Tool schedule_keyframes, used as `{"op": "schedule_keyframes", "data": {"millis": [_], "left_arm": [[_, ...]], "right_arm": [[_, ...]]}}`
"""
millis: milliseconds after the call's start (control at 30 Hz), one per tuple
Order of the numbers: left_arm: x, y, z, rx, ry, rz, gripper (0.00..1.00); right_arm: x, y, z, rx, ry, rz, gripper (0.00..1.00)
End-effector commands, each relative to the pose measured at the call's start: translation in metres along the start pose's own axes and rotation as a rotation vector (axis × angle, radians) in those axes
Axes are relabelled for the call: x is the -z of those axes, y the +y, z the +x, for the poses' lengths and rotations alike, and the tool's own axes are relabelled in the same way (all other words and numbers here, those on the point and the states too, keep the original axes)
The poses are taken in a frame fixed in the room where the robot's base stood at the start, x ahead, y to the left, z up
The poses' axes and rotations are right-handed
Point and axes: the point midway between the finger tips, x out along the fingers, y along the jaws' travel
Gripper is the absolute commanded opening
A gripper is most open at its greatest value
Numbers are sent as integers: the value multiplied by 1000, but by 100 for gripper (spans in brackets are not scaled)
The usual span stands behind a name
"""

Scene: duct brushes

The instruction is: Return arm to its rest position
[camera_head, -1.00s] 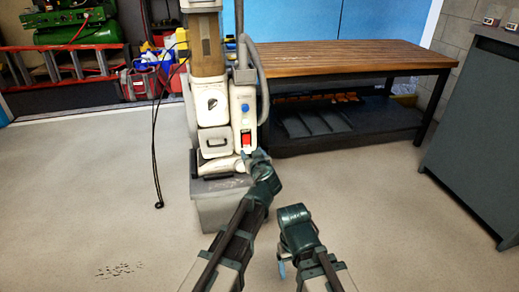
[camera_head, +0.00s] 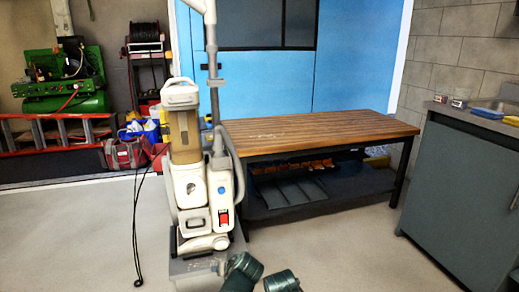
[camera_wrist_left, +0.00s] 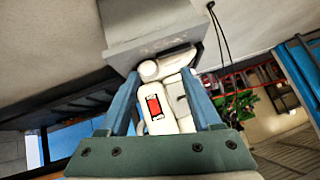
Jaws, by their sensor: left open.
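My left arm (camera_head: 240,272) shows at the bottom of the head view, in front of the grey block under a white upright machine (camera_head: 192,180) with a red switch. In the left wrist view, the blue fingers of my left gripper (camera_wrist_left: 160,74) are spread apart with nothing held. The machine with its red switch (camera_wrist_left: 154,107) shows upside down beyond and between the fingers. I cannot tell the exact gap to it. Of my right arm (camera_head: 282,282) only a dark green link shows at the bottom edge; its gripper is out of view.
A slatted wooden bench (camera_head: 320,132) stands behind and right of the machine. A grey cabinet (camera_head: 468,185) is at the right. A black cable (camera_head: 137,235) hangs down to the floor left of the machine. Open floor (camera_head: 345,245) lies in front of the bench.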

Motion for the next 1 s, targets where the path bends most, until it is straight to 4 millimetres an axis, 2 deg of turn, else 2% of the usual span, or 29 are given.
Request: {"op": "schedule_keyframes", "data": {"millis": [33,200,300,400,467,667,1000], "left_arm": [[-10,-7,-32,-20,-103,63,65],[-70,-5,-95,-153,-420,298,65],[-97,-4,-137,-263,-567,434,65],[-115,-5,-177,-378,-683,554,65],[-101,-8,-183,-365,-672,542,65],[-66,-21,-219,-363,-669,538,65],[8,-50,-298,-361,-670,532,65]], "right_arm": [[-2,3,-33,0,-1,-1,79],[-4,8,-73,-1,-2,-5,79],[-6,10,-94,-1,-3,-6,79],[-7,12,-113,-2,-4,-7,79],[-8,13,-127,-1,-4,-7,79],[-10,18,-178,0,-4,-5,79],[-16,29,-290,2,-5,0,79]]}}
